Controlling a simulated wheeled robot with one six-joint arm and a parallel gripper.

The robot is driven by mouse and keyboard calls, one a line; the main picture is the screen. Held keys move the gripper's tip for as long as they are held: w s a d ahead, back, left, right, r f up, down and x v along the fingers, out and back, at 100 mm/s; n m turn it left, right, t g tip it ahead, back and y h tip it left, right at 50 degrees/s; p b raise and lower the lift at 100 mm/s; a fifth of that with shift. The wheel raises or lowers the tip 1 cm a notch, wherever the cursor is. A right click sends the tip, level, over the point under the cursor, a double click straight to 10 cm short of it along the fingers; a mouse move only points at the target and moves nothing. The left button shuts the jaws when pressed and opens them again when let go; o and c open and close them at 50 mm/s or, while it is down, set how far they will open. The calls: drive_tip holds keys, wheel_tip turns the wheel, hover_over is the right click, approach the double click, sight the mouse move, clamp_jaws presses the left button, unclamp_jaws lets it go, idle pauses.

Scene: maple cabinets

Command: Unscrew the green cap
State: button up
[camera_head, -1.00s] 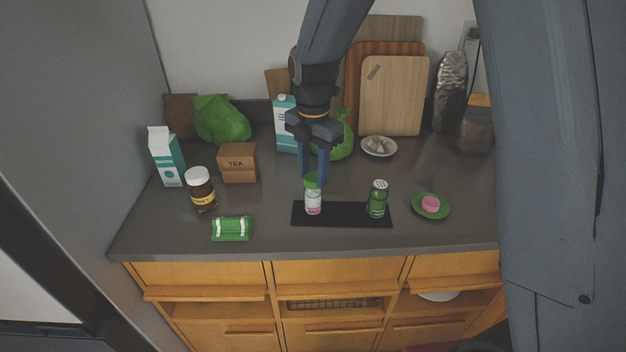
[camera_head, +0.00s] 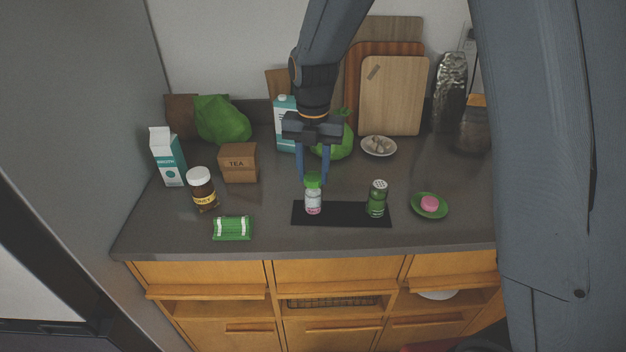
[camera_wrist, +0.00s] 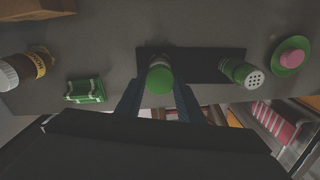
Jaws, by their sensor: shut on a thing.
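The green cap (camera_head: 313,181) sits on top of a small clear bottle (camera_head: 313,203) with a pink and white label. The bottle stands upright at the left end of a black mat (camera_head: 345,215). My gripper (camera_head: 313,180) points down from above, with one finger on each side of the cap, shut on it. In the wrist view the green cap (camera_wrist: 160,80) shows from above between the two blue fingers. The cap hides most of the bottle there. I cannot tell whether the cap has turned on the bottle.
A green shaker (camera_head: 377,199) stands at the mat's right end. A green dish (camera_head: 430,206) with a pink item is further right. A honey jar (camera_head: 201,189), green packet (camera_head: 232,228), tea box (camera_head: 239,163) and broth carton (camera_head: 168,157) are left. Cutting boards (camera_head: 393,97) lean behind.

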sight(313, 177)
drive_tip(key=shift+s+f, duration=0.1)
drive_tip(key=o, duration=1.2)
drive_tip(key=shift+c, duration=0.2)
drive_tip(key=shift+r+b, duration=1.3)
drive_tip(key=shift+r, duration=2.65)
